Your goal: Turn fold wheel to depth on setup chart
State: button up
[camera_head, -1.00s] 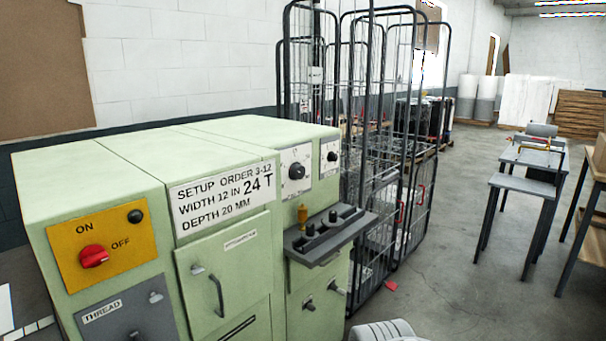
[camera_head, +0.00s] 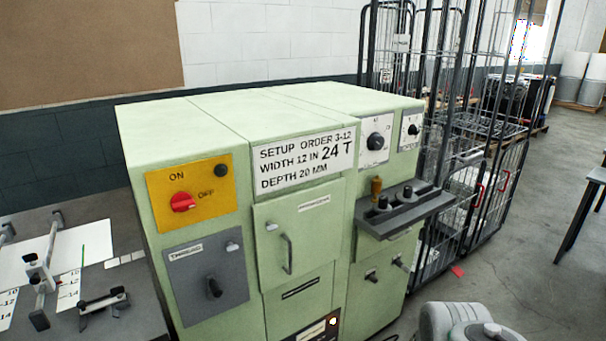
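The setup chart (camera_head: 305,162) is a white label on the front of a pale green machine (camera_head: 225,115). It reads "SETUP ORDER 3-12, WIDTH 12 IN, 24 T, DEPTH 20 MM". A grey-white part of my arm shows at the bottom right. My gripper is not in view.
A yellow panel (camera_head: 160,199) carries a red ON/OFF switch (camera_head: 182,202). A grey panel (camera_head: 190,262) holds a black handle. A grey bench (camera_head: 100,225) with tools stands at left. Wire cage trolleys (camera_head: 440,120) stand close at the machine's right. Floor (camera_head: 530,270) is open at right.

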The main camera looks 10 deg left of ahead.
aim_at(375, 141)
jog(key=z, duration=0.3)
jog(key=i, duration=1.1)
jog(key=u, duration=0.4)
